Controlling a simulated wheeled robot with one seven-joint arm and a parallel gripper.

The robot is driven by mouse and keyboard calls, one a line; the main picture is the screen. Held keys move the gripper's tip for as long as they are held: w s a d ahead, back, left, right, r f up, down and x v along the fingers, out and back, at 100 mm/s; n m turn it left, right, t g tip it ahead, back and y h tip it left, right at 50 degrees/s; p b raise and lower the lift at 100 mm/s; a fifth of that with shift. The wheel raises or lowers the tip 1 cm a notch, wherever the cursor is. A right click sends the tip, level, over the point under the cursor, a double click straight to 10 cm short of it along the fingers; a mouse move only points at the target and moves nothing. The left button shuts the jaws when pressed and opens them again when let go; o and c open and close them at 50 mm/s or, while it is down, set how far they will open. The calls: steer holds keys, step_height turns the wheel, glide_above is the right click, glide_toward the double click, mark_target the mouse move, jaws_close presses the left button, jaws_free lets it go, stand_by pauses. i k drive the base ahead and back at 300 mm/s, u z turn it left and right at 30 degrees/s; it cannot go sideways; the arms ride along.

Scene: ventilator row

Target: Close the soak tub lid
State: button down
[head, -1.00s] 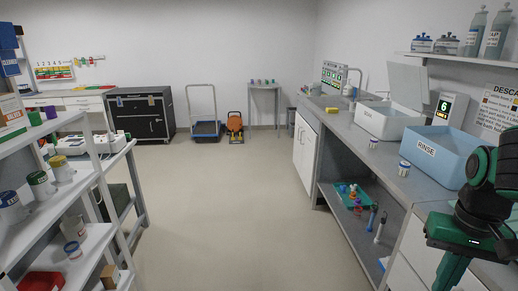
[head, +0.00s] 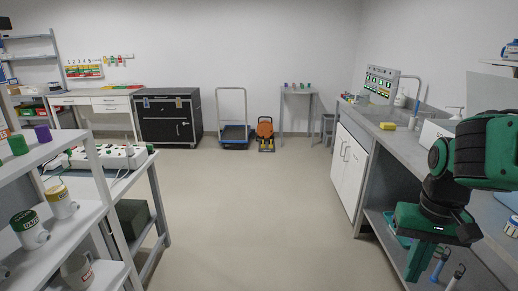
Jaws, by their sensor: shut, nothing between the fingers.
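The soak tub (head: 433,131) is a white tub on the right-hand counter, mostly hidden behind my arm. Its pale lid (head: 489,98) stands raised, open, behind the tub; its right part runs behind the bottles' shelf area. My gripper (head: 418,266) hangs from my green and black arm at the lower right, in front of the counter and on the near side of the tub. It points down, is shut and empty, and is apart from the tub and lid.
The grey counter (head: 408,148) with white cabinet doors (head: 349,172) runs along the right. A white shelf rack (head: 60,225) and a bench with a power strip (head: 105,157) stand on the left. A trolley (head: 234,133) and an orange-and-black item (head: 265,133) stand at the back. The middle floor is clear.

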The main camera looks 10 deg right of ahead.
mark_target(485, 92)
steer(key=z, duration=0.05)
steer(key=i, duration=1.2)
steer(key=z, duration=0.65)
steer(key=i, duration=1.1)
steer(key=z, duration=0.9)
steer(key=i, duration=0.65)
steer(key=z, duration=0.3)
